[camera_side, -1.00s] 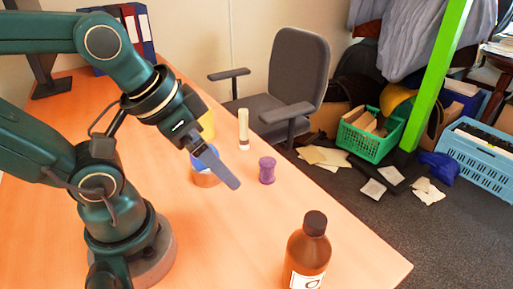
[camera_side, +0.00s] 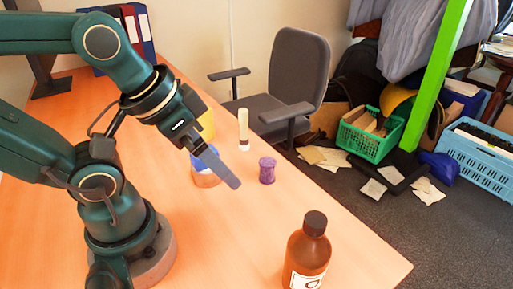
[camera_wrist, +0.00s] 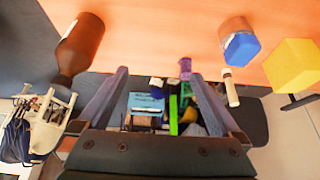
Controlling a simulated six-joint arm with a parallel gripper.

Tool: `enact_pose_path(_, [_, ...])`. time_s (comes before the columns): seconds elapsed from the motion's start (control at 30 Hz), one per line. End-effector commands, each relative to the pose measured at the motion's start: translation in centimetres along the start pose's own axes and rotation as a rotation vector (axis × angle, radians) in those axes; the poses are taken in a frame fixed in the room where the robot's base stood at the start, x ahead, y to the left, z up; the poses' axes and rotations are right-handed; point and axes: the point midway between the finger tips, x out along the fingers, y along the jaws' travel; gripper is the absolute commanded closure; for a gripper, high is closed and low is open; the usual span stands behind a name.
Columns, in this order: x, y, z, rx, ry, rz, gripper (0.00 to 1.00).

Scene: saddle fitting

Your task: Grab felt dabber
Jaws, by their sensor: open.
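In the wrist view the dabber (camera_wrist: 231,88) lies just right of the right finger, outside the gap between the fingers. My gripper (camera_side: 232,180) is above the table, pointing down to the right, apart from the dabber. In the wrist view my gripper (camera_wrist: 160,73) is open with nothing between its fingers. One finger largely hides the other in the side view.
A purple spool-shaped item (camera_side: 267,170) stands right of my fingers. A copper-coloured pot with a blue top (camera_side: 206,178) and a yellow block (camera_side: 207,124) are close behind them. A brown bottle (camera_side: 308,252) stands near the front. The table's right edge is close to the spool.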

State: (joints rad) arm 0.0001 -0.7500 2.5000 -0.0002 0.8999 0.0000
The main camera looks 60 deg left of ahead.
Motion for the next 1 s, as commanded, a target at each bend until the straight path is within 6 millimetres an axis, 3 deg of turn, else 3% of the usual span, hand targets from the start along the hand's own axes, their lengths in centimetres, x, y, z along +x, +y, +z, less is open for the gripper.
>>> enact_pose_path(0.23, [0.0, 0.0, 0.0, 0.000, 0.000, 0.000, 0.00])
enact_pose_path(0.3, [0.0, 0.0, 0.0, 0.000, 0.000, 0.000, 0.27])
enact_pose_path(0.33, [0.0, 0.0, 0.0, 0.000, 0.000, 0.000, 0.35])
enact_pose_path(0.73, [-0.5, 0.0, -0.3, 0.000, 0.002, 0.000, 0.35])
enact_pose_path(1.0, [-3.7, 0.0, -2.1, 0.000, 0.006, 0.000, 0.35])
